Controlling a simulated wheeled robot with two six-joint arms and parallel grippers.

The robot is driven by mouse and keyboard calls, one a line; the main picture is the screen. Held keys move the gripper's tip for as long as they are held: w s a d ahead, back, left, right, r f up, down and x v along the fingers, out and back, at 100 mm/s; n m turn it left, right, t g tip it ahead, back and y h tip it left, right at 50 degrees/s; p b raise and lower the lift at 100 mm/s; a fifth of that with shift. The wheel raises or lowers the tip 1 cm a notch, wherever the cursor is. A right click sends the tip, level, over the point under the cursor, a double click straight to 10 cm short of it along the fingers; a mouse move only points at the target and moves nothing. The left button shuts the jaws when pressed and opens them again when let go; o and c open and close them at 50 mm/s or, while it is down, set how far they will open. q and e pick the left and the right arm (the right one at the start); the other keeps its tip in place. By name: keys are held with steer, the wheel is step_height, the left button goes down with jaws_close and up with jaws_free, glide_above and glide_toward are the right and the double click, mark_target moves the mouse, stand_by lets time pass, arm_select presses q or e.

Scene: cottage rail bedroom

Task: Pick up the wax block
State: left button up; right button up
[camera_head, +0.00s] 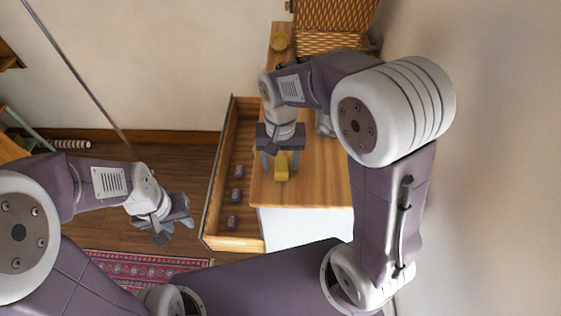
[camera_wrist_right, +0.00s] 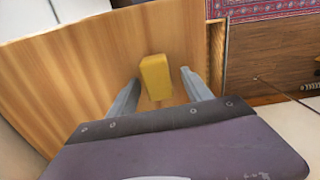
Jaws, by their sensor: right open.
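The yellow wax block (camera_head: 281,168) stands on the wooden top of the drawer unit (camera_head: 310,190), near its front-left part. In the right wrist view the wax block (camera_wrist_right: 156,77) shows between and just beyond the fingertips. My right gripper (camera_head: 279,168) is open above the top, its fingers on either side of the block; I see no contact. It also shows in the right wrist view (camera_wrist_right: 158,88). My left gripper (camera_head: 176,234) hangs over the floor, left of the open drawer, and I cannot tell its opening.
An open drawer (camera_head: 210,215) juts out left of the top and holds several small dark purple items (camera_head: 235,195). A red rug (camera_head: 140,266) lies on the floor. A wall bounds the right side.

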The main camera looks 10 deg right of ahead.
steer(key=shift+s+f, duration=0.3)
steer(key=shift+s, duration=0.4)
steer(key=shift+w, duration=0.35)
jaws_close()
arm_select(q)
steer(key=shift+s+r, duration=0.15)
steer(key=shift+s, duration=0.25)
arm_select(e)
steer(key=shift+s, duration=0.1)
